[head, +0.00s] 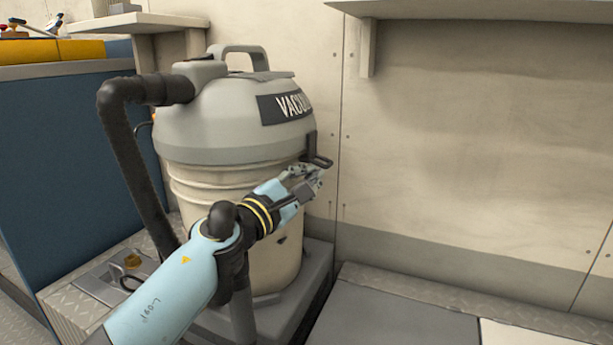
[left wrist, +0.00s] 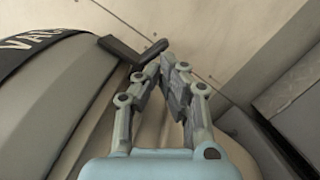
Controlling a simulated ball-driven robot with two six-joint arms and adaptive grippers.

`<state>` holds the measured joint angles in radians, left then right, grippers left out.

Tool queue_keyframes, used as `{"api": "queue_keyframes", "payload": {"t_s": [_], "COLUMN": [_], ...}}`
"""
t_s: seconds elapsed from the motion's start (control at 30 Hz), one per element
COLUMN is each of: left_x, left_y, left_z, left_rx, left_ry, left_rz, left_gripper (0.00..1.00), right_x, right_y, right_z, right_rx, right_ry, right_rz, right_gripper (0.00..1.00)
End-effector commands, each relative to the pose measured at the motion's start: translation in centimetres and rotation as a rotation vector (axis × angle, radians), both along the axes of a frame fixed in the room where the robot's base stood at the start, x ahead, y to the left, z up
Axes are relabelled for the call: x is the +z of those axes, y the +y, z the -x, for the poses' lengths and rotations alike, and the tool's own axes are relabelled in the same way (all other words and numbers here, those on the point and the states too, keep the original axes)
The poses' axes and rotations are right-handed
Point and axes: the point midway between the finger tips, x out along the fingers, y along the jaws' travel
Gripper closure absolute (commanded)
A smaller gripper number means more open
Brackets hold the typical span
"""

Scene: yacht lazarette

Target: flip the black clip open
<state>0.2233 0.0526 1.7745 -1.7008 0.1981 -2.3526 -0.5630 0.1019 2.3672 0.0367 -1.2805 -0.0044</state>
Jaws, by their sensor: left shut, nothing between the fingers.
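The black clip (head: 317,160) is on the right side of the vacuum (head: 235,120), at the rim where the grey lid meets the cream drum. It sticks out from the rim to the right. In the left wrist view the clip (left wrist: 121,52) shows just beyond the fingertips, a little left of them. My left gripper (head: 316,176) is shut and empty, just below the clip. Its fingertips (left wrist: 164,62) look close to the clip's outer end; I cannot tell whether they touch it. My right gripper is not in view.
A thick black hose (head: 120,140) curves down the vacuum's left side. A blue cabinet (head: 70,150) stands at the left. A wall shelf (head: 480,10) juts out at the upper right. The space right of the clip is free up to the panelled wall.

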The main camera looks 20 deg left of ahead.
Motion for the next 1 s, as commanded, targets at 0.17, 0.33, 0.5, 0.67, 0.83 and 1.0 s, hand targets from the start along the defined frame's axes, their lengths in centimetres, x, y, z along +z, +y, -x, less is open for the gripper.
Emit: {"api": "queue_keyframes", "payload": {"t_s": [0.17,0.33,0.5,0.67,0.83,1.0], "left_x": [-0.01,-0.02,0.00,0.04,0.07,0.12], "left_y": [0.01,-0.08,-0.33,-0.46,-0.65,-0.84], "left_z": [0.03,0.05,0.06,0.07,0.07,0.09], "left_rx": [0.000,0.000,0.001,0.001,0.001,0.001], "left_ry": [0.000,0.000,0.002,0.003,0.004,0.005], "left_rz": [0.000,0.013,0.051,0.073,0.100,0.133], "left_gripper": [1.00,1.00,1.00,1.00,1.00,1.00], "right_x": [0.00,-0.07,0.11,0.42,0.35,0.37], "right_y": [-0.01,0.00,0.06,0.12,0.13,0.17], "right_z": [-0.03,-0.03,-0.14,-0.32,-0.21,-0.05], "right_rx": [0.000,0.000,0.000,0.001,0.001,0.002], "right_ry": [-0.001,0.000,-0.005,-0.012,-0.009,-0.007], "right_rz": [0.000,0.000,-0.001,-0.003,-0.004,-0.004], "right_gripper": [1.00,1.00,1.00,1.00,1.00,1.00]}}
